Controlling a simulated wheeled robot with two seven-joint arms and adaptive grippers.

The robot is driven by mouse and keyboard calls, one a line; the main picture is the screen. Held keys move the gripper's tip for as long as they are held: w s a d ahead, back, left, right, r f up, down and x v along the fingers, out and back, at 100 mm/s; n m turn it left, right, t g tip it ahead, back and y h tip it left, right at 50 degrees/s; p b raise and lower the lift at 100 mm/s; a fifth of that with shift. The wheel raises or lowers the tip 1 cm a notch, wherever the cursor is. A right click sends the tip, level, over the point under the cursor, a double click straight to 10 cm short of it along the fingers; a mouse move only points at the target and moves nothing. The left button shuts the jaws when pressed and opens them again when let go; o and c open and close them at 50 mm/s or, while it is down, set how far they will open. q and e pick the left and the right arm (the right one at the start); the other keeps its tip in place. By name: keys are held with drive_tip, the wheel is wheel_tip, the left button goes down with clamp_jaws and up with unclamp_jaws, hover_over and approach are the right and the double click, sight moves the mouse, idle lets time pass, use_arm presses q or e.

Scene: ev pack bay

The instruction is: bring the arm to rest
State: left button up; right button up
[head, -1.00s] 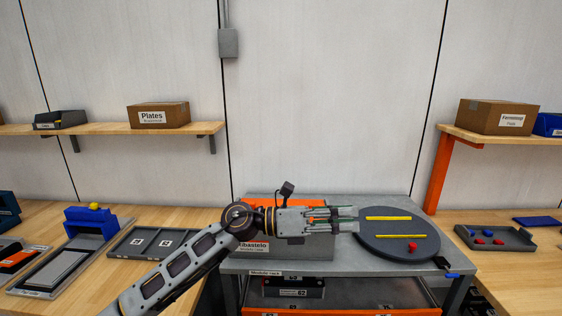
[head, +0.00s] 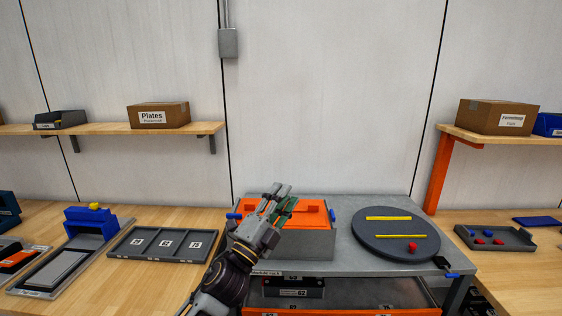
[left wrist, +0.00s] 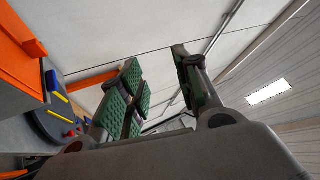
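My left arm reaches up from the bottom of the head view. My left gripper (head: 280,197) points up and slightly right, in front of or above the grey case with an orange top (head: 318,214). I cannot tell whether it touches the case. In the left wrist view the two green-padded fingers (left wrist: 165,88) stand apart with nothing between them. The arm hides part of the case and its label. My right gripper is not in view.
A dark round plate (head: 396,247) with yellow bars and a red knob lies on the grey cart (head: 345,276). A three-part tray (head: 163,258) and a blue fixture (head: 91,223) are on the left bench. A tray with red and blue pieces (head: 495,245) is on the right.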

use_arm(q)
drive_tip(key=s+a+f+n+g+y, duration=0.2)
drive_tip(key=a+f+n+y, duration=0.5)
drive_tip(key=f, duration=0.4)
drive_tip(key=s+a+f+n+g+y, duration=0.1)
drive_tip(key=a+f+n+g+y, duration=0.1)
drive_tip(key=a+f+n+y, duration=0.7)
drive_tip(key=s+a+f+n+g+h, duration=0.1)
drive_tip(key=s+a+f+n+g, duration=0.1)
drive_tip(key=s+f+g, duration=0.35)
drive_tip(key=s+a+f+n+g+h, duration=0.1)
drive_tip(key=s+a+f+g, duration=0.1)
drive_tip(key=s+f, duration=0.65)
drive_tip(key=s+a+f+n+g, duration=0.25)
drive_tip(key=s+f+g, duration=0.2)
drive_tip(key=s, duration=0.55)
wheel_tip(320, 180, down, 34)
drive_tip(key=s+a, duration=0.2)
drive_tip(key=s+a+f, duration=0.3)
drive_tip(key=s+f, duration=0.7)
drive_tip(key=s+a+f+m+g, duration=0.1)
drive_tip(key=s+a+f, duration=0.2)
drive_tip(key=s+f, duration=0.6)
drive_tip(key=shift+s+a+f+g, duration=0.2)
drive_tip(key=shift+s+f+g, duration=0.15)
drive_tip(key=shift+s, duration=0.8)
